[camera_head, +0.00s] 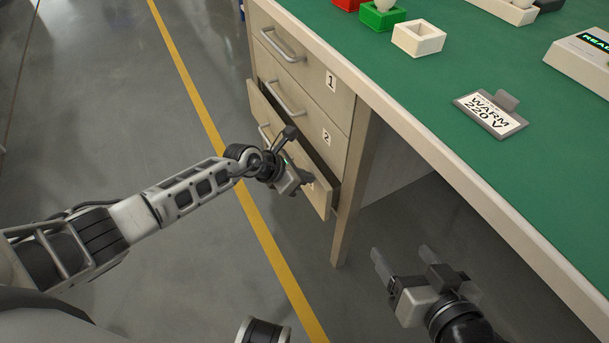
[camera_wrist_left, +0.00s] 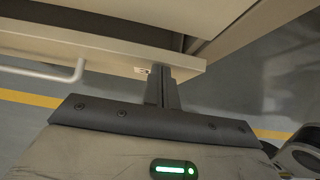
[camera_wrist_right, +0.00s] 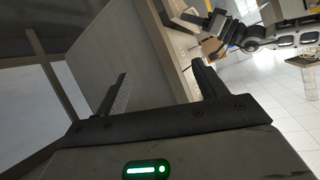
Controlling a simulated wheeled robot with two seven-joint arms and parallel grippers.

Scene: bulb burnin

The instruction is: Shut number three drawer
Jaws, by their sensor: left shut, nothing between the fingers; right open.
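The number three drawer (camera_head: 321,199) is the lowest in the bench's stack and stands partly pulled out, with a dark gap behind its front panel. Its handle (camera_head: 262,132) is partly hidden by my left arm. My left gripper (camera_head: 304,178) is shut and empty, with its fingertips at the drawer front. In the left wrist view the closed fingers (camera_wrist_left: 163,78) overlap the drawer panel (camera_wrist_left: 100,56) beside its label, right of the handle (camera_wrist_left: 50,72); contact is hard to tell. My right gripper (camera_head: 402,253) is open and empty, right of the bench leg.
Drawers one (camera_head: 300,68) and two (camera_head: 300,118) above look shut. The bench's edge runs above my right gripper. The floor left of the drawers is clear.

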